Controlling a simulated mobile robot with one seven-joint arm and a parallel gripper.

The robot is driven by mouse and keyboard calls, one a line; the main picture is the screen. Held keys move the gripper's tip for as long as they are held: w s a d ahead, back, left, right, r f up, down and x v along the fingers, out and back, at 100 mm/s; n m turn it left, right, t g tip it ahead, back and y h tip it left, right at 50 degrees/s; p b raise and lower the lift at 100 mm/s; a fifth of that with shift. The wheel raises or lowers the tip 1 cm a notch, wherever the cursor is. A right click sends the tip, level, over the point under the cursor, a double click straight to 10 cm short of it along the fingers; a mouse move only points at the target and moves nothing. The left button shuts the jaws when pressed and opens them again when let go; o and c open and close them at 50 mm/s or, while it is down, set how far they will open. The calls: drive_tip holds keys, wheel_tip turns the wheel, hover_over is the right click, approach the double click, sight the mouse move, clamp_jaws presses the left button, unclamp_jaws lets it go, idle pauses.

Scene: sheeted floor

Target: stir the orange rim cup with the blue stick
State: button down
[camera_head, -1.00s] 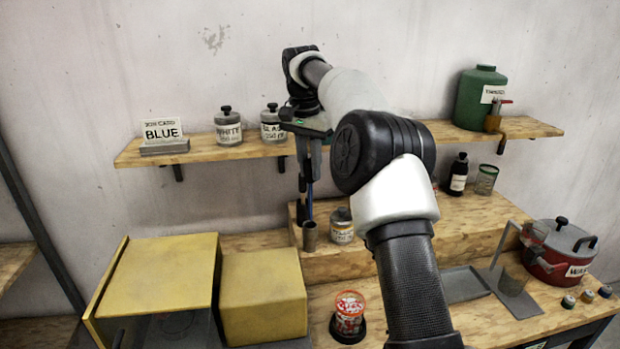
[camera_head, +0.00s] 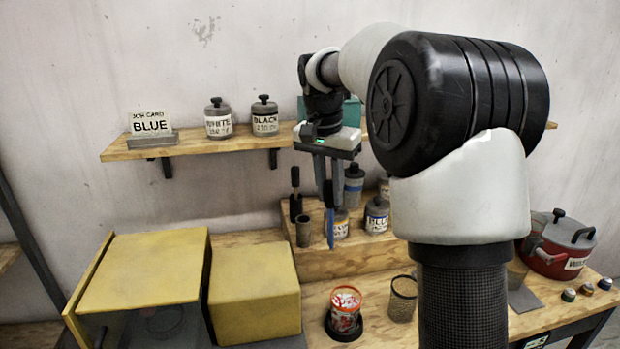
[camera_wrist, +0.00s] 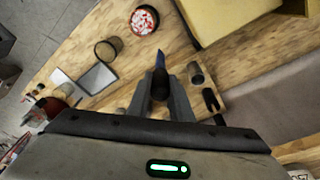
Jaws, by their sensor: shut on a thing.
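The orange rim cup (camera_head: 346,312), patterned red and white, stands upright on a dark round base on the lower bench. It also shows at the top of the wrist view (camera_wrist: 144,20). My gripper (camera_head: 328,188) is shut on the blue stick (camera_head: 330,230), which hangs nearly upright with its tip down. The stick's tip is above and behind the cup, apart from it. In the wrist view, the blue stick (camera_wrist: 161,60) sticks out past my gripper's fingertips (camera_wrist: 162,84).
A metal tube (camera_head: 304,232) and a black-handled tool (camera_head: 295,195) stand on the step left of the stick, near several labelled tins. A dark-rimmed cup (camera_head: 402,299) stands right of the orange rim cup. A yellow box (camera_head: 253,290) stands to the left.

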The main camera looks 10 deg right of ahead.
drive_tip(key=s+d+f+b, duration=0.2)
drive_tip(key=s+d+f, duration=0.15)
drive_tip(key=s, duration=0.45)
wheel_tip(320, 180, down, 15)
drive_tip(key=b, duration=1)
drive_tip(key=shift+a+r+m, duration=0.15)
drive_tip(key=shift+a+m, duration=0.15)
drive_tip(key=shift+a, duration=0.15)
drive_tip(key=shift+s, duration=0.15)
idle(0.4)
